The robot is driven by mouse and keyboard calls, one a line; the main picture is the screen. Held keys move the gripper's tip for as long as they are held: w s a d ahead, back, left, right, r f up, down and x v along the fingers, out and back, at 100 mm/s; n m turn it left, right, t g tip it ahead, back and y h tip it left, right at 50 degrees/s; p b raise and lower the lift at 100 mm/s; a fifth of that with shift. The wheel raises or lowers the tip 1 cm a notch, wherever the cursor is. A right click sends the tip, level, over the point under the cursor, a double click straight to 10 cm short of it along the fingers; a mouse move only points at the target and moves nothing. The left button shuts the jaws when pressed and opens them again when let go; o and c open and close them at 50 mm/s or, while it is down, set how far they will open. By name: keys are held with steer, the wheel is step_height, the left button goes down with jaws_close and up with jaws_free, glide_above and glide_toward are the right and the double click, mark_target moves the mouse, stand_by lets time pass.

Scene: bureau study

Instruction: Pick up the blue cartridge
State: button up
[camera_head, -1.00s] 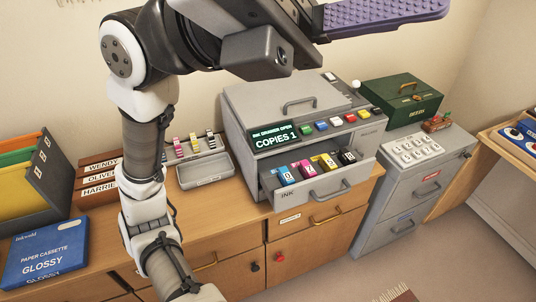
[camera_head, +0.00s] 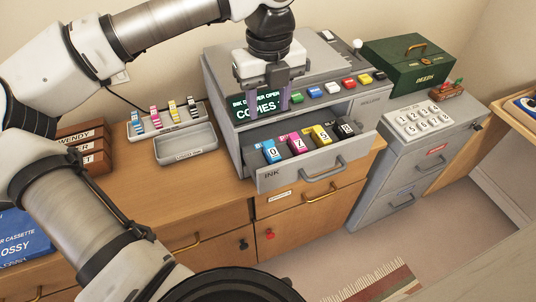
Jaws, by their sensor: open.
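The blue cartridge (camera_head: 271,152) sits upright at the left end of the open ink drawer (camera_head: 325,171) of the grey copier (camera_head: 226,112). A white tag on it seems to read 0. Beside it to the right stand a magenta cartridge (camera_head: 296,144), a yellow cartridge (camera_head: 320,136) and a black cartridge (camera_head: 345,128). My gripper (camera_head: 266,104) points down in front of the copier's display, above the blue cartridge and apart from it. Its purple fingers are spread with nothing between them. They hide part of the display text.
A grey tray (camera_head: 186,148) and a rack of small striped cartridges (camera_head: 165,120) stand left of the copier. Coloured buttons (camera_head: 331,88) line the copier's front.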

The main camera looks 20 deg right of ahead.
steer(key=p, duration=0.1)
glide_above(272, 149)
steer(key=f, duration=0.7)
steer(key=shift+a+f, duration=0.2)
steer(key=shift+a, duration=0.1)
steer(key=f, duration=0.1)
steer(key=f+p, duration=0.2)
steer(key=f, duration=0.1)
steer(key=shift+s+d, duration=0.1)
steer(key=shift+d, duration=0.2)
steer(key=shift+f, duration=0.55)
jaws_close()
steer(key=shift+r, duration=0.1)
